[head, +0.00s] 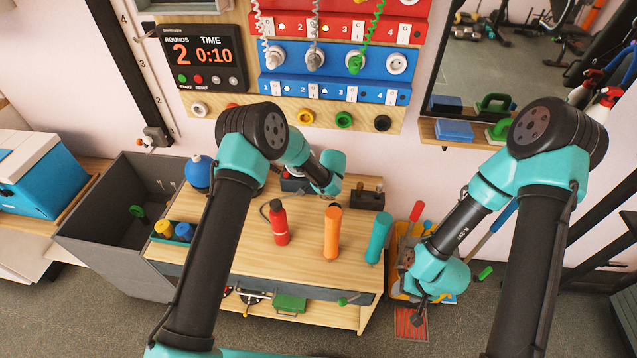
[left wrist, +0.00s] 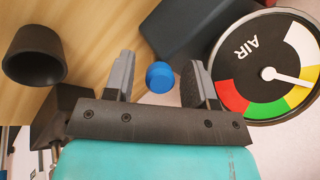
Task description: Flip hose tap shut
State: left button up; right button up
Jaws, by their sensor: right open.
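My left gripper (left wrist: 159,66) is open in the left wrist view, one grey finger on each side. A small round blue knob (left wrist: 160,77) shows between the fingers; I cannot tell whether it belongs to the hose tap or whether the fingers touch it. A round AIR gauge (left wrist: 262,75) is right of the fingers. In the head view my left gripper (head: 328,186) is over the back of the wooden bench, small and partly covered by its own arm. My right gripper (head: 418,312) is open, low beside the bench's right end. I cannot make out a hose tap for certain.
The bench (head: 262,262) holds a red bottle (head: 279,222), an orange cylinder (head: 332,232) and a teal cylinder (head: 377,238). A grey bin (head: 105,215) stands at left. A blue socket panel (head: 330,72) hangs behind. A dark cup (left wrist: 34,54) shows in the left wrist view.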

pick_arm(q)
grip_shut()
jog(key=shift+s+f+t, duration=0.15)
jog(key=shift+s+t, duration=0.05)
jog(key=shift+t, duration=0.1)
dwell(0.5)
jog(key=shift+s+f+t, duration=0.1)
jog(key=shift+s+t, duration=0.05)
jog(key=shift+t, duration=0.15)
jog(key=shift+o, duration=0.3)
grip_release()
